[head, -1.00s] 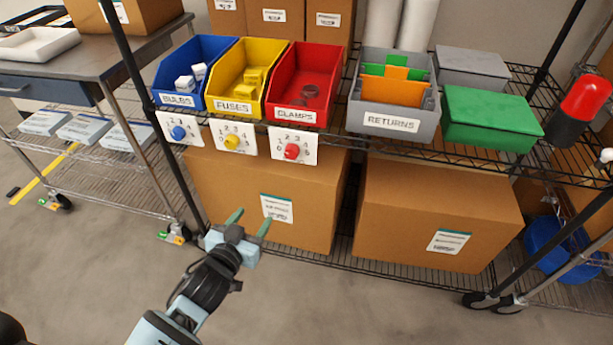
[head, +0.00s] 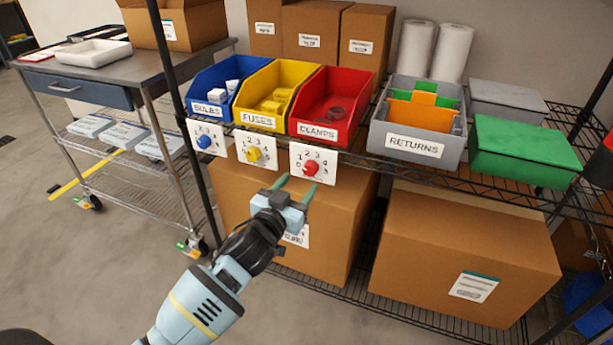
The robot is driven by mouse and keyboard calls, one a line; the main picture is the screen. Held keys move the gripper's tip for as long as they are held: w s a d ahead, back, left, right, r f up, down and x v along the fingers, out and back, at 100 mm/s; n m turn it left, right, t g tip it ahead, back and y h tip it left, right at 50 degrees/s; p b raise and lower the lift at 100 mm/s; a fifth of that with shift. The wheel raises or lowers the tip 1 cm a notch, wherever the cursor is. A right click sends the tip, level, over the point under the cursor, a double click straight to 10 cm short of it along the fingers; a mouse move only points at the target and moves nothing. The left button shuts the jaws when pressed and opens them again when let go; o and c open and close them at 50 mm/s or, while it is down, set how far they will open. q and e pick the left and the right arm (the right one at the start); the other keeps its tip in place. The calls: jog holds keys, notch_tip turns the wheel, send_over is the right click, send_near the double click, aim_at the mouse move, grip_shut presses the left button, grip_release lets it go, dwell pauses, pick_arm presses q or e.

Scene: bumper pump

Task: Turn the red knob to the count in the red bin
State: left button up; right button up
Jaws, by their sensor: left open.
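The red knob (head: 311,168) sits on a white dial card (head: 313,158) with printed numbers, below the red bin. The red bin (head: 340,97), labelled CLAMPS, holds a few dark reddish ring-shaped pieces (head: 334,113); they overlap, so I cannot tell their count. My left gripper (head: 295,187) is open and empty, its two green fingers pointing up toward the red knob from just below. The fingertips look apart from the knob. The knob's exact pointer setting is too small to read. My right gripper is not in view.
The blue knob (head: 204,141) and yellow knob (head: 254,154) are to the left, under the blue bin (head: 215,88) and yellow bin (head: 271,97). A grey RETURNS bin (head: 414,144) stands right. A cardboard box (head: 345,220) is behind my gripper. A black rack post (head: 176,90) stands left.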

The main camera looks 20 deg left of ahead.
aim_at(309, 172)
pick_arm(q)
jog(key=shift+w+d+b, duration=0.2)
jog(key=shift+w+b, duration=0.3)
jog(key=shift+w, duration=2.1)
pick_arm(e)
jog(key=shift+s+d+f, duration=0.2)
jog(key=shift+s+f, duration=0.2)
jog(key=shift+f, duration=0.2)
pick_arm(q)
jog(key=c, duration=1)
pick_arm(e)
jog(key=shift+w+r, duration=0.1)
